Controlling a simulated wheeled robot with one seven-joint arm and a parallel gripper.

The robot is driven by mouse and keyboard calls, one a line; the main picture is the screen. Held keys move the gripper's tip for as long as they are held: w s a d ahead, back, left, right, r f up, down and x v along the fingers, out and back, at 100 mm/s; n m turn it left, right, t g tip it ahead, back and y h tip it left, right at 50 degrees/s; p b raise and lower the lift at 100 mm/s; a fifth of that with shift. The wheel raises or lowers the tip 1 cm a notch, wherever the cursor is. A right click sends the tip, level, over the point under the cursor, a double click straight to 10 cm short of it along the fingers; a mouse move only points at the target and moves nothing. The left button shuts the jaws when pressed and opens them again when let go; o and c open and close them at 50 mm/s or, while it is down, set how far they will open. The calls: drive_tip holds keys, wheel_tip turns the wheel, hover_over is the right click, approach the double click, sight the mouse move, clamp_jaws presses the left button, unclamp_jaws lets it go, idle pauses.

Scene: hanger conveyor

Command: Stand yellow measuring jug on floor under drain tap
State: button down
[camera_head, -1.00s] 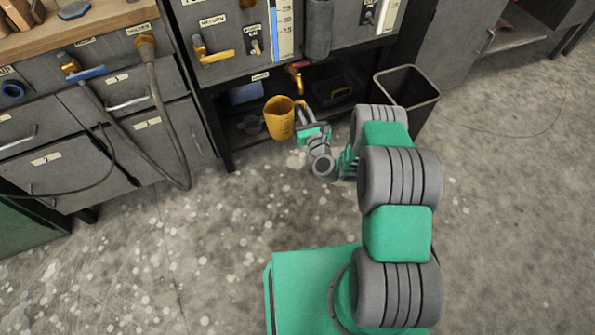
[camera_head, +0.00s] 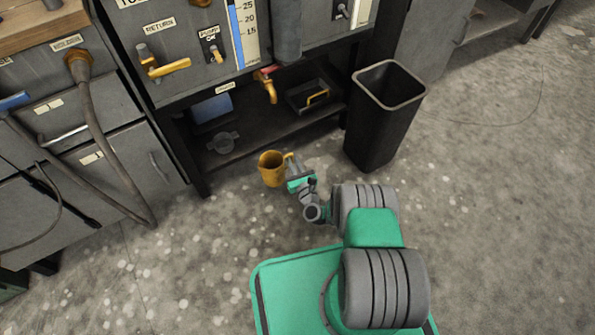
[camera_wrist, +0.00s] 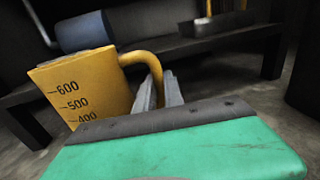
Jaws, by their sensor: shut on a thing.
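The yellow measuring jug (camera_head: 271,170) is in my gripper (camera_head: 293,168), which is shut on its handle. In the wrist view the jug (camera_wrist: 88,85) stands nearly upright, tilted a little, with its scale marks facing me; my gripper (camera_wrist: 160,88) closes on the handle at its right. The drain tap (camera_head: 267,84), brass with a red part at its top, hangs under the front edge of the cabinet. The jug is lower than the tap and in front of the low shelf. Whether the jug's base touches the floor (camera_head: 200,265) cannot be told.
A black bin (camera_head: 382,125) stands right of the shelf. A hose (camera_head: 105,140) hangs at the left. The floor in front is clear.

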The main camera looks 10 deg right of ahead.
drive_tip(key=d+f+b, duration=0.1)
drive_tip(key=f, duration=0.1)
drive_tip(key=w+d+f+b, duration=0.1)
drive_tip(key=f, duration=0.2)
drive_tip(key=d+f+b, duration=0.1)
drive_tip(key=f+b, duration=0.1)
drive_tip(key=shift+w+f, duration=0.15)
drive_tip(key=shift+w, duration=0.1)
drive_tip(key=c, duration=1.4)
unclamp_jaws()
drive_tip(key=shift+a, duration=0.1)
drive_tip(key=shift+c, duration=0.2)
